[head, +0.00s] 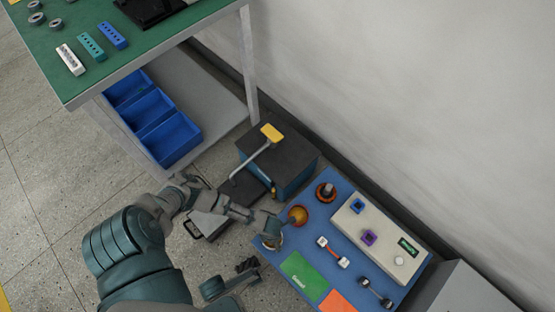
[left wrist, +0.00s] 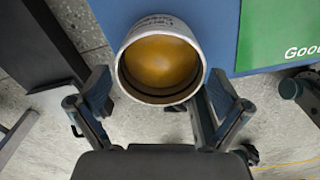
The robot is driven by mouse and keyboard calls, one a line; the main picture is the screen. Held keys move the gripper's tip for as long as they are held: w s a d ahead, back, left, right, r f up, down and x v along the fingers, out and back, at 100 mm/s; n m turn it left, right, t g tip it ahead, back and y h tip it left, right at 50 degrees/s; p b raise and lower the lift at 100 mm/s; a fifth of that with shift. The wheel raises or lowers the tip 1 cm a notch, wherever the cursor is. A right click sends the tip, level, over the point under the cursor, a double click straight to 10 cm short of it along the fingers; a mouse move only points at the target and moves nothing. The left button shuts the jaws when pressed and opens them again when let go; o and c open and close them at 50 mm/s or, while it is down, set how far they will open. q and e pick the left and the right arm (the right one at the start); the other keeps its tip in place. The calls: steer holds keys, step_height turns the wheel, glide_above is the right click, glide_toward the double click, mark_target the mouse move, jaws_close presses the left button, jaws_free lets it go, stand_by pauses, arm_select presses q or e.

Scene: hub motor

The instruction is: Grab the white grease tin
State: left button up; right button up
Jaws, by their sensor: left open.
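The white grease tin (left wrist: 152,22) is round, has dark lettering on its wall and amber grease inside. In the left wrist view it stands at the blue mat's edge, between the spread fingers of my left gripper (left wrist: 160,88). The fingers are open, one on each side of the rim; I cannot tell whether they touch it. In the head view my left gripper (head: 266,228) is at the mat's left edge and partly hides the tin (head: 273,242). A dark jointed part at the lower middle appears to be my right gripper (head: 246,265); its jaw state is unclear.
A dark-topped box (head: 285,150) stands behind. A green-topped workbench (head: 150,40) is upper left.

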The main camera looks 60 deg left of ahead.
arm_select(q)
steer(key=f, duration=0.2)
steer(key=shift+s+f+b, duration=0.3)
steer(key=shift+s+b, duration=0.05)
steer(key=shift+s, duration=0.05)
steer(key=shift+w+f, duration=0.2)
steer(key=shift+f, duration=0.2)
steer(key=shift+w+r, duration=0.1)
steer(key=shift+r, duration=0.1)
steer(key=c, duration=1)
steer(key=shift+o, duration=0.2)
